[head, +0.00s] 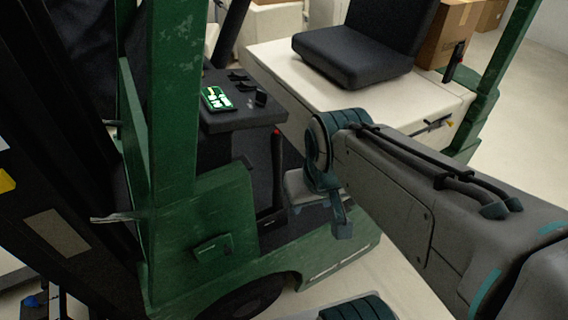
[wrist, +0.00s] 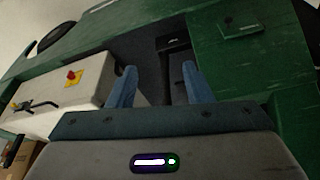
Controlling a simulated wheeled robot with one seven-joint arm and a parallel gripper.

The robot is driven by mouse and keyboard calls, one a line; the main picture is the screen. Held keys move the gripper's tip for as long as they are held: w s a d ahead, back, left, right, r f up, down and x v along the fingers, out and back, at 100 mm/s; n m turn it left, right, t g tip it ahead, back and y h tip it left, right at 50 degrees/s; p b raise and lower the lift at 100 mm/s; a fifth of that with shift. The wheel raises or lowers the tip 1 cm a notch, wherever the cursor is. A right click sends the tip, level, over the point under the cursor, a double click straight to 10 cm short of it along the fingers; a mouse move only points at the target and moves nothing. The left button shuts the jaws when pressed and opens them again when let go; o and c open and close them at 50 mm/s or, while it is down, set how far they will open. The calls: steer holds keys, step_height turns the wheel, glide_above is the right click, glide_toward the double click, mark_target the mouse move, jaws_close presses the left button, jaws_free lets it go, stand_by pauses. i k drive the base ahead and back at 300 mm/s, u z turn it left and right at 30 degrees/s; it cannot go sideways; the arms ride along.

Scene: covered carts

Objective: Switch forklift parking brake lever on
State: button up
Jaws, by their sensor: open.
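The green forklift (head: 215,215) fills the middle of the head view. A thin dark upright lever with a red tip (head: 276,134) stands by the right side of its dash. A black handle with a yellow end (head: 432,126) is on the side of the white seat base; it also shows in the wrist view (wrist: 35,105). I cannot tell for certain which is the parking brake lever. My gripper (head: 320,208) is open and empty, pointing down beside the cab opening, right of the red-tipped lever and apart from it. In the wrist view, its fingers (wrist: 159,72) are spread over the dark footwell.
The dash (head: 240,115) has a lit display (head: 217,98) and small black levers. A black seat (head: 352,60) tops the white base (head: 290,65). Green posts stand left (head: 172,100) and right. A red knob on a yellow plate (wrist: 73,77) is on the base. Cardboard boxes (head: 447,35) stand behind.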

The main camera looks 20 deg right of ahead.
mark_target(276, 137)
steer(key=z, duration=1.65)
steer(key=k, duration=1.2)
steer(key=u, duration=1.45)
steer(key=i, duration=0.5)
steer(key=u, duration=0.05)
